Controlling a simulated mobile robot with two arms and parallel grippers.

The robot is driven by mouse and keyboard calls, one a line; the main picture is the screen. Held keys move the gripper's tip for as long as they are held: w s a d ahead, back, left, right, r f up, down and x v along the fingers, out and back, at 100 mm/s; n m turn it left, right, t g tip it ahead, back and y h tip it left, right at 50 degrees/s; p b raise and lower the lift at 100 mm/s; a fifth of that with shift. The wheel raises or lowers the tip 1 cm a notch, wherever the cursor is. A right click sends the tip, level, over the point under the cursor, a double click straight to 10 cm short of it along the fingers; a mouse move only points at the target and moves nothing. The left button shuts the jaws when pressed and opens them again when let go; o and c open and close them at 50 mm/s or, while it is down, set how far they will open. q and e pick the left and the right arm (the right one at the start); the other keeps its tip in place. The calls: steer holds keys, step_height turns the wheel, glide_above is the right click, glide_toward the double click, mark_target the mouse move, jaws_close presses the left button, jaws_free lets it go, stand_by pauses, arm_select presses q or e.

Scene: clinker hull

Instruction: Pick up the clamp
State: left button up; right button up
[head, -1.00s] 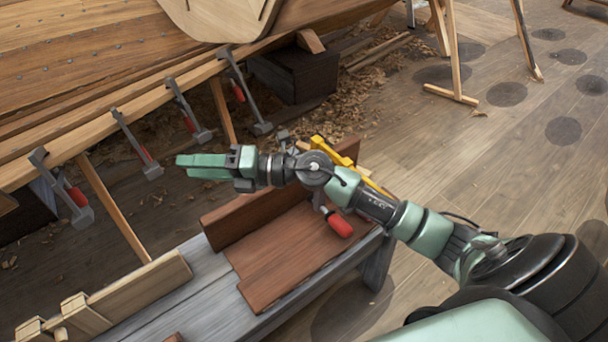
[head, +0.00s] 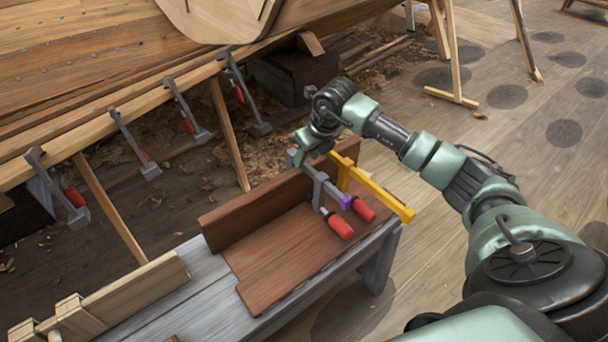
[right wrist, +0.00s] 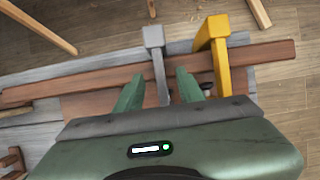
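A grey clamp (head: 318,183) with a purple end and a red handle (head: 340,227) stands at the brown plank on the bench. A yellow clamp (head: 385,193) with a red handle (head: 364,210) is just to its right. My right gripper (head: 312,150) is over the top of the grey clamp, pointing down. In the right wrist view the gripper (right wrist: 159,78) is open, with the grey clamp's bar (right wrist: 159,68) between its fingers and visible gaps beside it. The yellow clamp (right wrist: 221,65) is outside the right finger. My left gripper is out of view.
The grey bench (head: 205,290) carries brown planks (head: 270,262) and a pale wooden piece (head: 140,290) at left. Several more clamps (head: 137,145) hang along the hull edge (head: 100,110). A dark block (head: 290,80) lies behind.

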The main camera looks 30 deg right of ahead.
steer(key=x, duration=0.2)
steer(key=shift+w+f, duration=0.15)
steer(key=shift+f, duration=0.1)
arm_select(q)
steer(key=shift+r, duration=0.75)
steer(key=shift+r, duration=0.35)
arm_select(e)
steer(key=shift+f, duration=0.15)
jaws_close()
stand_by(0.7)
stand_by(0.5)
